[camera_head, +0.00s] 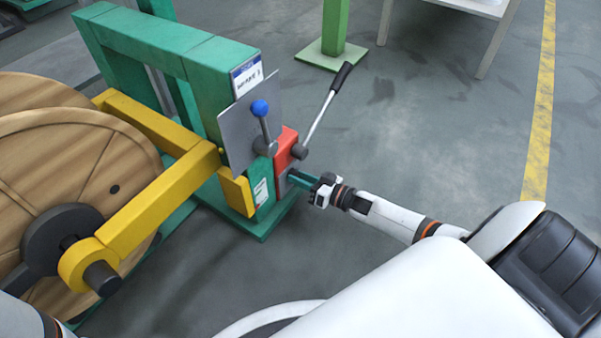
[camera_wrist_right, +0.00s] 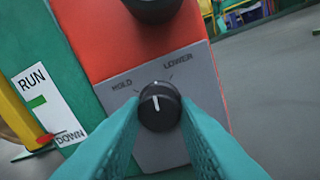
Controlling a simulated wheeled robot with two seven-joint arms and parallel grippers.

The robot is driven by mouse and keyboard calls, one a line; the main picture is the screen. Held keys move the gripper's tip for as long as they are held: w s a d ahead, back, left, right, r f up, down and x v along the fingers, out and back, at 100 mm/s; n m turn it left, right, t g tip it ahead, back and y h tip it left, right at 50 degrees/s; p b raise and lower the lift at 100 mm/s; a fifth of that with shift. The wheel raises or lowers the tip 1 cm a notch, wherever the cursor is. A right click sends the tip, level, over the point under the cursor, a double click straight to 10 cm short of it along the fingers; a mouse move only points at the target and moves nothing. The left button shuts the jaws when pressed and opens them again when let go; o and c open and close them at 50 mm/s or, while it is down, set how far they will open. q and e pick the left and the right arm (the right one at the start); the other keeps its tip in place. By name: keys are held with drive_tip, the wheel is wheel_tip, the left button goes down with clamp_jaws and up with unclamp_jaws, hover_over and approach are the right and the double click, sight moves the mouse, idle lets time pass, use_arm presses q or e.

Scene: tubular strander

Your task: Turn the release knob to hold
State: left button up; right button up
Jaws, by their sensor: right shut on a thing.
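The release knob (camera_wrist_right: 159,107) is a round black knob with a white pointer line, on a grey plate (camera_wrist_right: 160,150) marked HOLD at upper left and LOWER at upper right. Its pointer is nearly upright in the right wrist view, between the two words. My right gripper (camera_wrist_right: 159,118) is shut on the knob, with one teal finger on each side. In the head view the right gripper (camera_head: 292,178) reaches the red box (camera_head: 286,146) from the right, and the knob is hidden there. My left gripper is out of view.
Above the gripper, a black-handled lever (camera_head: 322,105) rises from the red box. A blue-ball lever (camera_head: 262,118) stands beside it on the green frame (camera_head: 168,52). A yellow arm (camera_head: 150,205) and wooden reel (camera_head: 75,165) are left. The floor at right is open.

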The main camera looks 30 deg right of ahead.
drive_tip(key=n+h+p, duration=0.1)
drive_tip(key=n+p, duration=0.2)
drive_tip(key=n, duration=0.7)
drive_tip(key=shift+p, duration=0.3)
drive_tip(key=shift+n, duration=0.3)
drive_tip(key=o, duration=1)
drive_tip(key=shift+d, duration=0.1)
